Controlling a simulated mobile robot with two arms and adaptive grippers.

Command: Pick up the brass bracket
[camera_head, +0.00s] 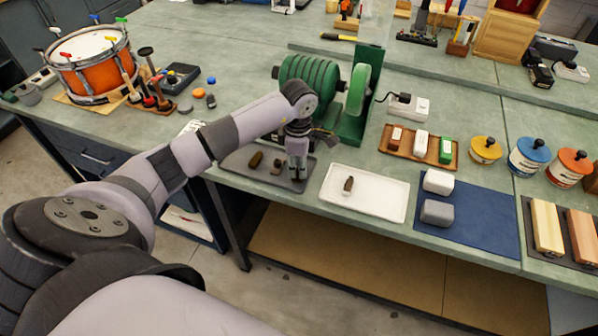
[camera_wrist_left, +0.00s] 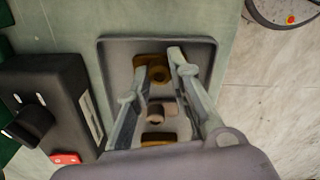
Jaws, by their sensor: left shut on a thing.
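The brass bracket (camera_wrist_left: 153,68) shows in the left wrist view as a dull gold piece with a round hole, at the far end of a grey tray (camera_wrist_left: 113,55). My left gripper (camera_wrist_left: 158,64) has its two fingertips on either side of it and is shut on it. In the head view my left gripper (camera_head: 297,178) points down at the right part of the tray (camera_head: 236,168) and hides the bracket. I cannot tell whether the bracket is clear of the tray. My right gripper is not in view.
A copper-coloured piece (camera_wrist_left: 156,112) and another brass piece (camera_wrist_left: 158,138) lie in the tray. A green grinder (camera_head: 310,75) stands behind the arm. A white tray (camera_head: 376,200) with a small brown part is to the right. An orange drum (camera_head: 92,72) stands at left.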

